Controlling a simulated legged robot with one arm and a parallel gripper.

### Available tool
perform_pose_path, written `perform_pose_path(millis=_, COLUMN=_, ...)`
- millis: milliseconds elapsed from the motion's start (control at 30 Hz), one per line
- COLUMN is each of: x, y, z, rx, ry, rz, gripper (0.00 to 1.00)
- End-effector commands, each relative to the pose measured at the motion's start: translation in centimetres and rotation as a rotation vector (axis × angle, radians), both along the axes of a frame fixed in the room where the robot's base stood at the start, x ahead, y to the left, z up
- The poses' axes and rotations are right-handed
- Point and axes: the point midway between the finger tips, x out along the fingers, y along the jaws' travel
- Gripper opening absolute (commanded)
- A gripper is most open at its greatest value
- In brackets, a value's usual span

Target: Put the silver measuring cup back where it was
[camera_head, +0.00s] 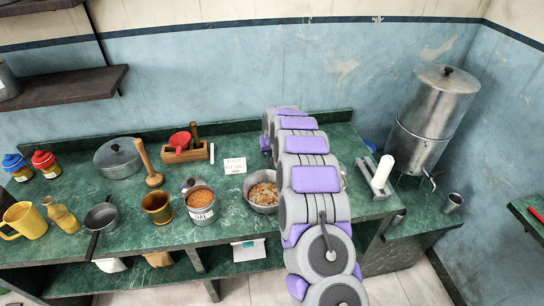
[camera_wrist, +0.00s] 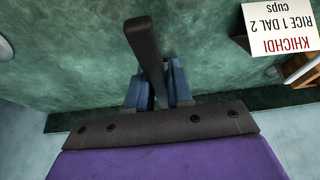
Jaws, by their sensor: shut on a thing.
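My gripper (camera_wrist: 152,88) shows in the wrist view with its blue fingers close together on either side of a dark bar. It is low over the green counter, near the back edge. In the head view my own arm hides the fingers. A small silver cup (camera_head: 454,202) stands at the far right by the steel urn; I cannot tell whether it is the measuring cup. A wooden box (camera_head: 189,154) with a red cup (camera_head: 180,140) stands left of my arm.
A recipe card (camera_head: 235,165) stands near the box and shows upside down in the wrist view (camera_wrist: 285,38). A canister (camera_head: 201,203) and a pot (camera_head: 262,196) of food stand in front. The steel urn (camera_head: 432,115) and a white cylinder (camera_head: 382,171) are right of my arm.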

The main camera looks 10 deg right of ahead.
Motion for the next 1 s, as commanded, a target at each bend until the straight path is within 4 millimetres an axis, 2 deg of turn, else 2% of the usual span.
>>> perform_pose_path(millis=67, x=0.0, y=0.01, z=-1.16, rx=0.0, ry=0.0, rz=0.0, gripper=0.0)
perform_pose_path(millis=400, x=0.04, y=-0.02, z=-1.21, rx=0.0, ry=-0.003, rz=0.0, gripper=0.0)
perform_pose_path(millis=433, x=0.04, y=-0.02, z=-1.2, rx=0.0, ry=-0.003, rz=0.0, gripper=0.24)
perform_pose_path(millis=667, x=0.05, y=-0.02, z=-1.19, rx=0.0, ry=-0.003, rz=0.0, gripper=0.46)
perform_pose_path(millis=1000, x=0.01, y=-0.01, z=-0.93, rx=0.0, ry=-0.003, rz=0.0, gripper=0.47)
